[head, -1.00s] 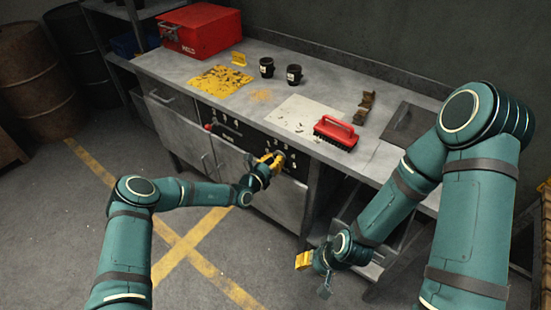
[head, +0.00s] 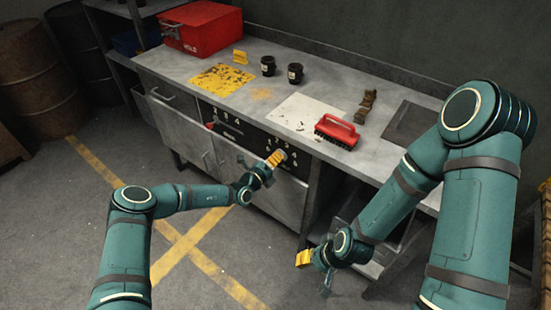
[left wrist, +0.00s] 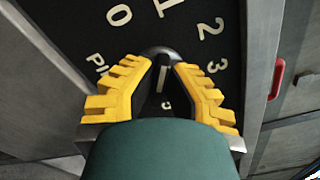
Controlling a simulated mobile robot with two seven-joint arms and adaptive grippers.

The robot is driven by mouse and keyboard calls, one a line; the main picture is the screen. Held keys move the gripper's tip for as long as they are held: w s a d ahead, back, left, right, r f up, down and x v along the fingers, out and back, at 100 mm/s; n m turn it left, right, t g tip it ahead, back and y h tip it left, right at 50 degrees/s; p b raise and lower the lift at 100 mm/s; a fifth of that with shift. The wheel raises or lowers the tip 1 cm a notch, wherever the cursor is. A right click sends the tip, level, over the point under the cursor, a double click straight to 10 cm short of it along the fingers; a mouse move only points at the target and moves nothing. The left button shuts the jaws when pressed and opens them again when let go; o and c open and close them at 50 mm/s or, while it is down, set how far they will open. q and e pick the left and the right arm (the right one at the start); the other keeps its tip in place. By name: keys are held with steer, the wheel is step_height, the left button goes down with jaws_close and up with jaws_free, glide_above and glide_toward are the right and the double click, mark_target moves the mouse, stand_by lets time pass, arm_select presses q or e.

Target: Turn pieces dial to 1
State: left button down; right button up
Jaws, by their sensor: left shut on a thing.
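The pieces dial (left wrist: 160,56) is a dark round knob with a white line, on a black panel with the numbers 0, 1, 2 and 3 around it. The line runs up the wrist picture, roughly toward the 1. The label beside it is partly hidden by a finger. My left gripper (left wrist: 162,82) has its yellow fingers on both sides of the knob, shut on it. In the head view this left gripper (head: 275,159) covers most of the knob at the bench front. My right gripper (head: 314,272) hangs empty and looks open, low at the bench's right end.
A second dial panel (head: 222,120) with a red-handled part is to the left. On the bench top (head: 335,82) stand a red box (head: 200,28), two black cups (head: 268,66) and a red brush (head: 337,130). The floor in front is clear.

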stand_by(0.4)
arm_select(q)
steer(key=shift+d, duration=0.1)
steer(key=c, duration=1)
jaws_free()
steer(key=v, duration=1.2)
